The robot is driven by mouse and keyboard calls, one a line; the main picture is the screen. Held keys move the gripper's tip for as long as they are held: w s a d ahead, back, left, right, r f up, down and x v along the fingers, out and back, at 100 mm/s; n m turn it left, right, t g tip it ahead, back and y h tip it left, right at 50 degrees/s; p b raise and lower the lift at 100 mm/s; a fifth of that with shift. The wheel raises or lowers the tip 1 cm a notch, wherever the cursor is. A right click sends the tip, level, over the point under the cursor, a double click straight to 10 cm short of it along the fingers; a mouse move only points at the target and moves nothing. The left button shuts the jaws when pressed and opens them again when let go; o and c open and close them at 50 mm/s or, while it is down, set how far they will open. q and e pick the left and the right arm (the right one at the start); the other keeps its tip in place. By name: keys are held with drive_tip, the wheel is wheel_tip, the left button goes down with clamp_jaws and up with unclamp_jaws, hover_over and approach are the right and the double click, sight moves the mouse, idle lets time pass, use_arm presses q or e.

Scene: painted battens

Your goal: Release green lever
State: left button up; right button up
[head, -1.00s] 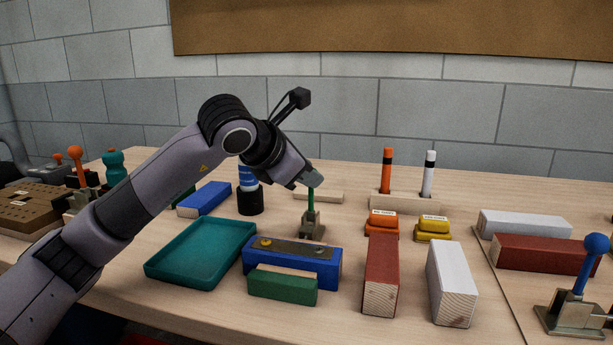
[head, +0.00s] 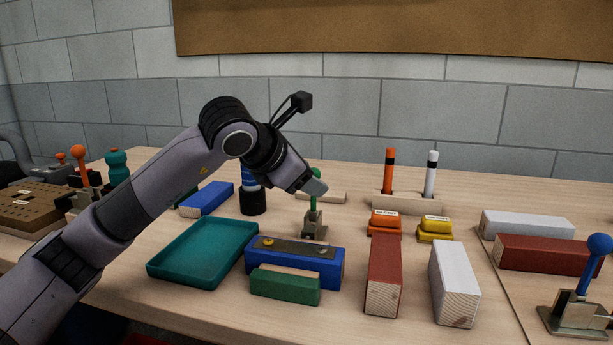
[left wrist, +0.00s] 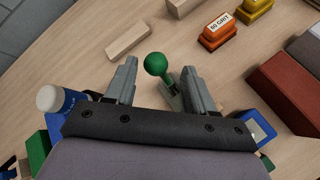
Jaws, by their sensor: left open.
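The green lever (left wrist: 156,65) has a round green knob on a stem and a metal base; the base (head: 314,229) shows in the head view, standing on the table behind the blue batten. The lever stands upright. My left gripper (head: 318,187) is at the knob's height, and its near finger partly covers the knob in the head view. In the left wrist view the left gripper (left wrist: 160,72) is open, with the knob between its two fingers and a gap on each side. My right gripper is not in view.
A blue batten (head: 334,270) with a metal plate and a green batten (head: 285,288) lie in front of the lever. A teal tray (head: 160,272) is at left, and a blue-and-white bottle (head: 252,201) stands behind. Sanding blocks (head: 384,224) and red and white battens lie right.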

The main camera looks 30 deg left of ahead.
use_arm(q)
drive_tip(key=v, duration=0.6)
drive_tip(key=shift+s+r, duration=0.15)
drive_tip(key=shift+s, duration=0.25)
